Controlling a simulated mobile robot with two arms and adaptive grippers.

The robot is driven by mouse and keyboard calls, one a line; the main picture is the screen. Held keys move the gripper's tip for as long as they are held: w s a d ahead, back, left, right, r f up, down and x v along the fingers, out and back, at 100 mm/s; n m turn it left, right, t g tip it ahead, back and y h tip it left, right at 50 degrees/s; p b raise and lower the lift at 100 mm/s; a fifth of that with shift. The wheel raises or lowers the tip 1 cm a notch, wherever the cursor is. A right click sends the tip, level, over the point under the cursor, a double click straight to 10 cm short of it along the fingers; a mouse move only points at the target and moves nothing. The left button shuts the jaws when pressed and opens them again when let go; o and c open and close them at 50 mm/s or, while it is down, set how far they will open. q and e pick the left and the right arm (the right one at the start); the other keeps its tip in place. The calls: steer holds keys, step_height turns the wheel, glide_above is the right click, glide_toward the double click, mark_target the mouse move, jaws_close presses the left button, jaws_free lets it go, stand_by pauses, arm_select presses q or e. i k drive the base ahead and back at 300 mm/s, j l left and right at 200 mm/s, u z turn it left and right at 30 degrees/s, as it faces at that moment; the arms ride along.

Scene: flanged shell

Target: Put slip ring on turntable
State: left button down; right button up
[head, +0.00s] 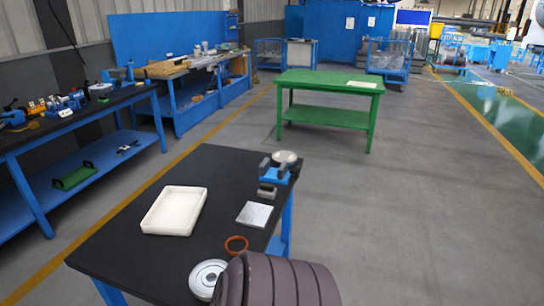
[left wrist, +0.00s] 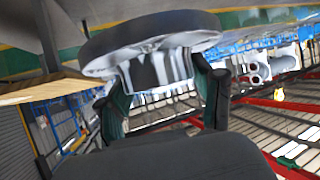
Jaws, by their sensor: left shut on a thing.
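In the left wrist view my left gripper (left wrist: 165,95) is shut on a round part (left wrist: 150,35) with a wide dark rim and a pale metallic underside. I take it to be the slip ring, but cannot be sure. A silver disc with concentric rings (head: 209,278), possibly the turntable, lies at the near edge of the black table (head: 150,245). A large ribbed brown cylinder (head: 280,282) is close to the head camera and cut off at the bottom; I cannot tell whether it is the held part. My right gripper is not in view.
On the table are a white tray (head: 148,227), a square metal plate (head: 254,214), an orange ring (head: 236,252) and a blue fixture (head: 274,176) with a pale round top. Clear black surface lies around the tray. A green table (head: 325,84) stands farther back.

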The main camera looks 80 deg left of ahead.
mark_target(284, 155)
steer(key=i+j+u, duration=0.2)
steer(key=u, duration=0.25)
steer(key=i+u, duration=0.7)
steer(key=u, duration=0.25)
steer(key=i+l+u, duration=0.1)
steer(key=i+u, duration=0.2)
steer(key=u, duration=0.15)
steer(key=i+j+u, duration=0.3)
steer(key=i+u, duration=0.2)
steer(key=i+j+u, duration=0.15)
steer(key=i+u, duration=0.35)
steer(key=i+l+u, duration=0.1)
steer(key=i+u, duration=0.35)
steer(key=i+j, duration=0.1)
steer(key=i, duration=0.15)
steer(key=j+u, duration=0.05)
